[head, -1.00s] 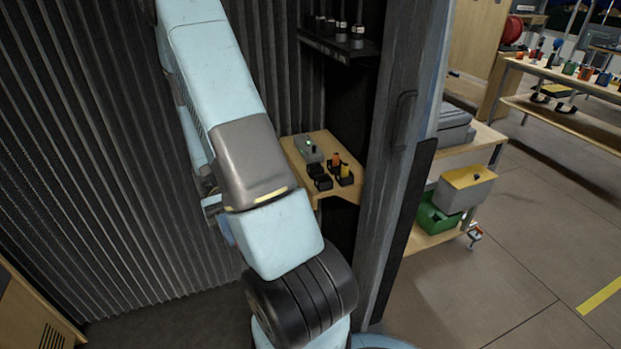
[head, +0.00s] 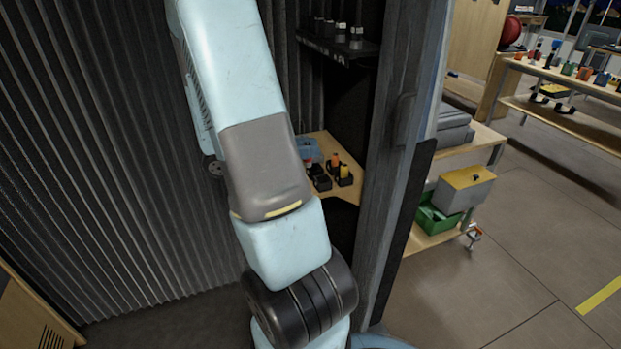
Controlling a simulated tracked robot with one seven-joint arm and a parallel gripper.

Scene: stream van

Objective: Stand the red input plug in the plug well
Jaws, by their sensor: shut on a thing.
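The red input plug (head: 307,161) shows as a small red shape over the wooden shelf, at the left of the black wells. My gripper (head: 308,148) is a small light blue shape just above it, partly hidden behind my own arm. It is shut on the red plug. Several small black wells (head: 322,183) stand on the shelf. An orange plug (head: 335,159) and a yellow plug (head: 344,170) stand at the right-hand wells. The front left wells look empty. Whether the red plug touches a well I cannot tell at this size.
The wooden shelf (head: 346,195) sits in a corner beside a dark door post (head: 385,200). A dark rack (head: 340,50) with several connectors hangs above it.

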